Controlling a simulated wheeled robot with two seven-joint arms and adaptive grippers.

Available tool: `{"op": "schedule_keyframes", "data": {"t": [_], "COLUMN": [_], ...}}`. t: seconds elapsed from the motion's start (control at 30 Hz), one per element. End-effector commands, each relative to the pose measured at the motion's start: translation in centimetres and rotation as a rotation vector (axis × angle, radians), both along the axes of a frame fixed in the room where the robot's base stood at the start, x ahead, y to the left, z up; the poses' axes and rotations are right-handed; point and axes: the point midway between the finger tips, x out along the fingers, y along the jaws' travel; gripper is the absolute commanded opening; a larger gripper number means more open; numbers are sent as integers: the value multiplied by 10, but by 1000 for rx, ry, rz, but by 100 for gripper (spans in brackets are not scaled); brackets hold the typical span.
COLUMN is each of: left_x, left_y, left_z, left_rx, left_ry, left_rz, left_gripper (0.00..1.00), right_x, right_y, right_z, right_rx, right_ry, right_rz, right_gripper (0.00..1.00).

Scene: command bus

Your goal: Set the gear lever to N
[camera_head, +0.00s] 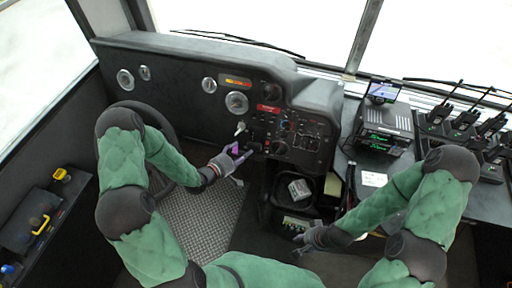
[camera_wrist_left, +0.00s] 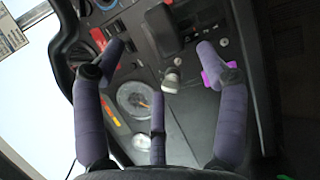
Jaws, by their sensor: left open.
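My left gripper (camera_head: 238,154) is at the dashboard, left of the centre controls, with its purple fingers spread in the left wrist view (camera_wrist_left: 160,62). A black lever-like part (camera_wrist_left: 162,28) lies between and beyond the fingertips. I cannot tell for sure whether it is the gear lever, and no N mark is readable. A silver knob (camera_wrist_left: 171,80) stands between the fingers, apart from them. A magenta piece (camera_wrist_left: 212,66) shows beside the right-hand finger; I cannot tell if they touch. My right gripper (camera_head: 304,243) is low near the console; its finger opening is too small to judge.
The steering wheel (camera_head: 168,136) is behind my left arm. The dashboard carries gauges (camera_head: 237,102) and switches. A box (camera_head: 299,189) sits in the console tray. Radios (camera_head: 465,124) and a small-screen device (camera_head: 382,94) stand on the right-hand shelf. The patterned floor (camera_head: 198,222) is clear.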

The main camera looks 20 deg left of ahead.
Motion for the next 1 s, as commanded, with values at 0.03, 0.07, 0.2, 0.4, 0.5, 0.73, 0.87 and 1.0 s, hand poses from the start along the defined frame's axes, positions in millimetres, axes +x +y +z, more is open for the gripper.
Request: {"op": "schedule_keyframes", "data": {"t": [0.03,0.07,0.2,0.4,0.5,0.73,0.87,1.0], "left_x": [7,11,33,60,69,77,77,77], "left_y": [-5,-8,-18,-31,-34,-38,-38,-38], "left_z": [-4,-6,-15,-24,-27,-29,-29,-29], "left_rx": [1,0,0,2,2,3,2,2], "left_ry": [-1,0,-1,1,1,2,2,2], "left_rz": [-6,-5,-4,-4,-2,-2,-2,-1], "left_gripper": [73,73,73,73,73,73,73,58], "right_x": [0,0,0,0,0,0,0,0], "right_y": [0,0,0,0,0,0,0,0], "right_z": [-4,-5,-11,-18,-20,-21,-21,-21], "right_rx": [0,0,0,0,0,0,0,0], "right_ry": [0,0,0,0,0,0,0,0], "right_rz": [0,0,0,0,0,0,0,0], "right_gripper": [38,38,38,38,38,38,38,38]}}
